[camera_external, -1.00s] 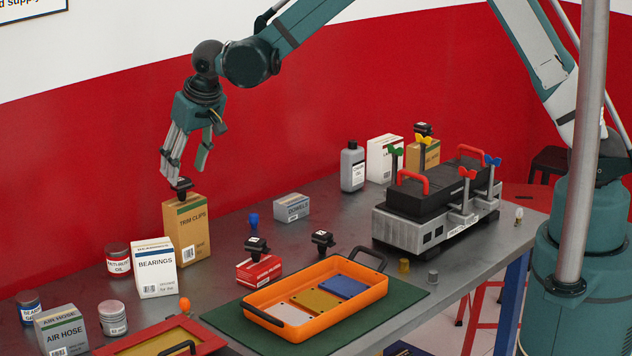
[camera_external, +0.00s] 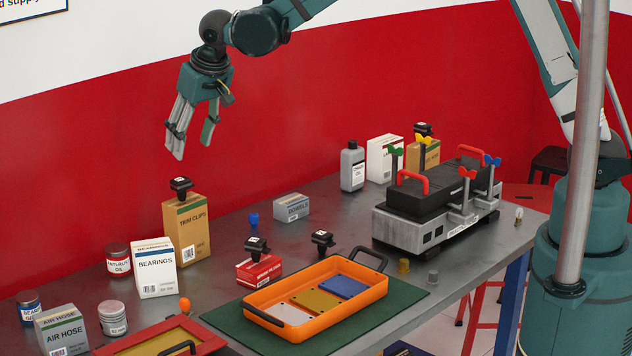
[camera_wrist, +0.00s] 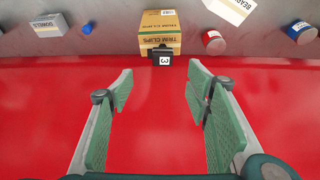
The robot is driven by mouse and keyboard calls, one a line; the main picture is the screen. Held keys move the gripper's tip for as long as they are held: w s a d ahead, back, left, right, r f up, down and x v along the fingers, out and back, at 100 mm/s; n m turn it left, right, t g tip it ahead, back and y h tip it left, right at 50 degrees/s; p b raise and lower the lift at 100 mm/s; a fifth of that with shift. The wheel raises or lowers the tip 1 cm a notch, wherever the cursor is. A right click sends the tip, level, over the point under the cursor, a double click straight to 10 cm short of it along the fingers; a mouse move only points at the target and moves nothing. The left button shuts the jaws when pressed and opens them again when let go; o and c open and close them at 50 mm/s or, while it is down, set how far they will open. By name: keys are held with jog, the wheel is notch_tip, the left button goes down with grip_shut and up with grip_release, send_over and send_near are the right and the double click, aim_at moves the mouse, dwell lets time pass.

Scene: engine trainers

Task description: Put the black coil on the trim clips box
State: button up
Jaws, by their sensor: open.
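A black coil (camera_external: 181,184) sits upright on top of the tan trim clips box (camera_external: 187,232), which stands on the table at the left. In the wrist view the coil (camera_wrist: 163,58) shows a white label with a 3, at the edge of the trim clips box (camera_wrist: 159,22). My gripper (camera_external: 192,146) is open and empty, apart from the coil and above it. In the wrist view my gripper (camera_wrist: 160,78) has its fingers spread wide with nothing between them.
The bearings box (camera_external: 154,268) stands left of the trim clips box. An orange tray (camera_external: 376,295) lies on a green mat.

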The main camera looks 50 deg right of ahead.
jog(key=shift+d+r, duration=0.1)
dwell(0.7)
jog(key=s+d+r+t, duration=0.1)
jog(key=s+d+r, duration=0.75)
jog(key=d, duration=0.35)
jog(key=s+d+r, duration=0.7)
jog(key=s+d, duration=0.2)
jog(key=d, duration=0.2)
jog(key=s+d+f, duration=0.1)
jog(key=s+d, duration=0.6)
jog(key=s, duration=0.5)
jog(key=s+d+f+t, duration=0.1)
jog(key=s+d+f, duration=0.1)
jog(key=s+d, duration=0.6)
jog(key=s, duration=0.5)
jog(key=shift+f+t, duration=0.15)
jog(key=shift+t, duration=0.15)
